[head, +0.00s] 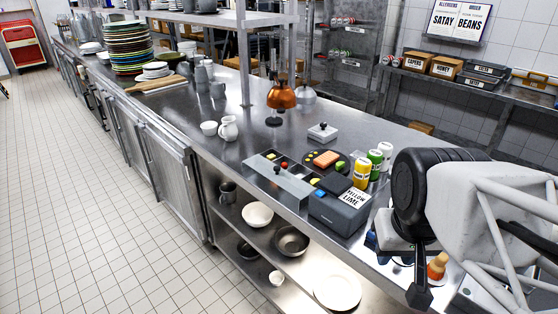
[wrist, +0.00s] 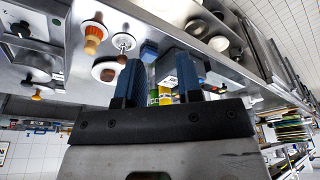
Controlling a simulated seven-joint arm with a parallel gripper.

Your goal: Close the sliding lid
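A long grey box (head: 280,182) lies on the steel counter, with open compartments along its back side that hold small coloured pieces. A red knob (head: 284,166) stands on it. A dark flat panel (head: 335,183) shows near its right end; I cannot tell for sure which part is the sliding lid. A dark grey block with a "Yellow Lime" label (head: 352,198) stands at the right end. My gripper (wrist: 158,82) shows in the wrist view with its two blue fingers apart and nothing between them. In the head view my arm is at the right, apart from the box.
Bowls (head: 257,214) sit on the shelf below.

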